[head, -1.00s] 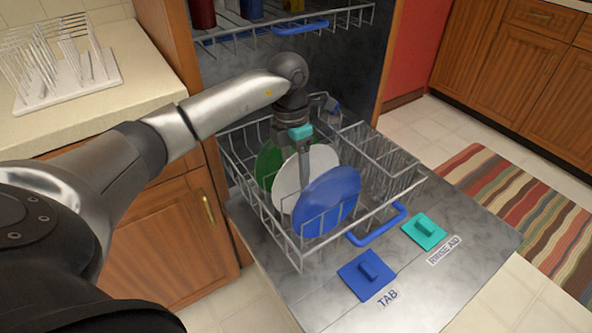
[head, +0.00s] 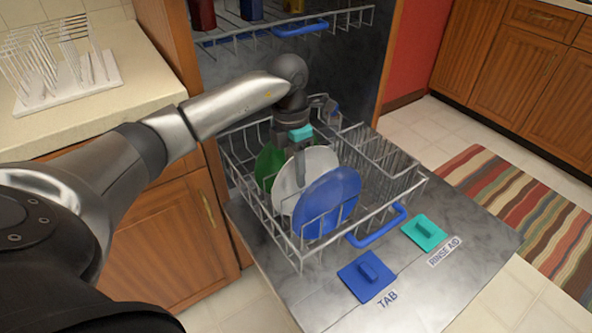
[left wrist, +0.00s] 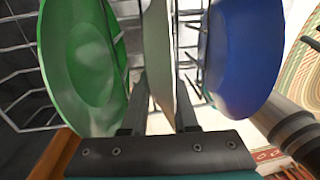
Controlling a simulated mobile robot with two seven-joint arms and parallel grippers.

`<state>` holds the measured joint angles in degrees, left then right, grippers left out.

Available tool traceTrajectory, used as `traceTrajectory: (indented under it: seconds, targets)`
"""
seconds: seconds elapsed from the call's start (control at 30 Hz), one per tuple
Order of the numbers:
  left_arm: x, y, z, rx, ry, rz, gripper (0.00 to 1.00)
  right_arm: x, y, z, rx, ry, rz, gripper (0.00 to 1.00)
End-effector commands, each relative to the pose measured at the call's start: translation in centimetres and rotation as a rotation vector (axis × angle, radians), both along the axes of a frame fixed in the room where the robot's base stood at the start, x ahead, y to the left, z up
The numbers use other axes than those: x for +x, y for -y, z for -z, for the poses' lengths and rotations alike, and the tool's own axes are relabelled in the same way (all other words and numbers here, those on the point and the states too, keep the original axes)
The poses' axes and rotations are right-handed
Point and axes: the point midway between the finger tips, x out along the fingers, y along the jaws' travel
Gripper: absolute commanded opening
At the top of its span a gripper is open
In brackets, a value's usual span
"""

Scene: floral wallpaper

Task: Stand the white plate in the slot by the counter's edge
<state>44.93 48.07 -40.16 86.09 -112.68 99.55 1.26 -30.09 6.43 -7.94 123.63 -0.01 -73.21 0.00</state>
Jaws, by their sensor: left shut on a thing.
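The white plate (head: 289,190) stands in the lower dishwasher rack between a green plate and a blue plate. My left gripper (head: 301,178) reaches down from above and is shut on it. In the left wrist view the white plate (left wrist: 158,60) is seen edge-on between the two fingers (left wrist: 162,112). The drying rack with slots (head: 75,80) stands on the counter (head: 130,110) at the upper left, and no plate shows in its visible part. My right gripper is in neither view.
The green plate (head: 266,165) and the blue plate (head: 327,202) stand close on either side. Wire walls of the lower rack (head: 262,222) surround them. The upper rack (head: 345,22) holds cups above. The open door (head: 320,300) carries two coloured lids.

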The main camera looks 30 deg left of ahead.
Motion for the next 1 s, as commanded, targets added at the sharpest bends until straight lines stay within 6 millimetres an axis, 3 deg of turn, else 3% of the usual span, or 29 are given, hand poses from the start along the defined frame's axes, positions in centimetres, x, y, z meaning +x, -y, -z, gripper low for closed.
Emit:
traceTrajectory:
  seconds: [1.0]
  targets:
    - [0.1,0.0,-1.7,0.000,0.002,0.000,0.00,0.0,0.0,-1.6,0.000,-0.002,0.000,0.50]
